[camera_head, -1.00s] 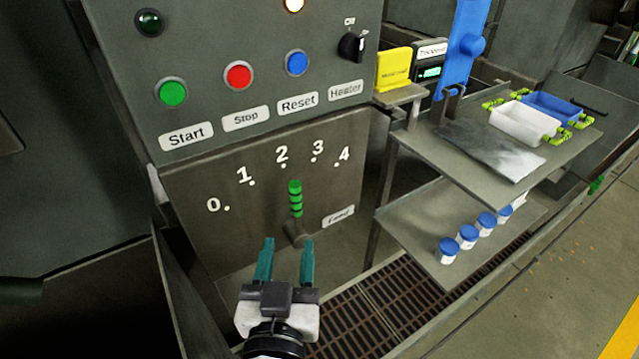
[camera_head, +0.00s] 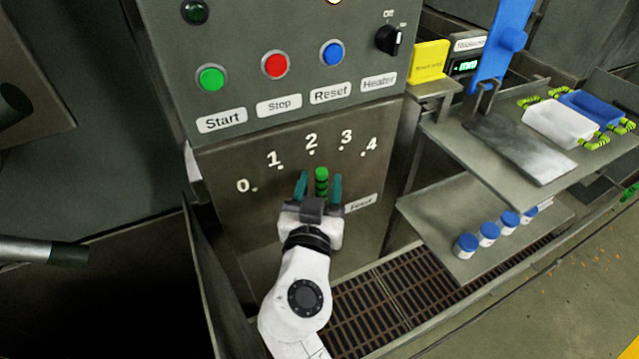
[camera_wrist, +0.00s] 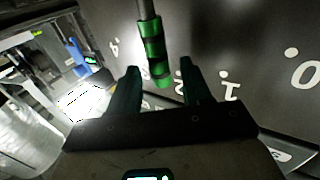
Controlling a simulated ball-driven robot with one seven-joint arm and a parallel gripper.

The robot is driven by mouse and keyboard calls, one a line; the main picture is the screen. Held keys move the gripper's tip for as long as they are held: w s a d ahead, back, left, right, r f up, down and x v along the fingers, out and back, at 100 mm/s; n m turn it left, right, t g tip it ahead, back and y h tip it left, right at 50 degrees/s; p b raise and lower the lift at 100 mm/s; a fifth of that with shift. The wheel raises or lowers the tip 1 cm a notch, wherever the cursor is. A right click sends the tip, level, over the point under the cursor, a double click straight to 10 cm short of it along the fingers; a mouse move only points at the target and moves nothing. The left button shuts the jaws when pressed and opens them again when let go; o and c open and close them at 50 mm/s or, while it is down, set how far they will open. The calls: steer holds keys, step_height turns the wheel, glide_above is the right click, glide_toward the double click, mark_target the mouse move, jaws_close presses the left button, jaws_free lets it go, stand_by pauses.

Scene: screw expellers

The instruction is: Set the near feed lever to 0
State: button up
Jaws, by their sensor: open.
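The feed lever (camera_head: 321,178) has a green grip with dark bands and stands on the grey panel (camera_head: 235,215), pointing up near the 2 mark. The 0 mark (camera_head: 243,186) is at the left end of the scale. My gripper (camera_head: 320,186) is open, its two teal fingers on either side of the grip in the head view. In the wrist view the grip (camera_wrist: 154,55) shows between the fingers of my gripper (camera_wrist: 163,85), with clear gaps on both sides. My gripper hides the lever's base in the head view.
Above are the green Start (camera_head: 211,78), red Stop (camera_head: 275,65) and blue Reset (camera_head: 333,53) buttons and the Heater knob (camera_head: 389,39). At the right, a lower shelf (camera_head: 440,215) holds blue-capped jars. A floor grate (camera_head: 400,285) lies below.

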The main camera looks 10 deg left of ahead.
jaws_close()
stand_by(0.4)
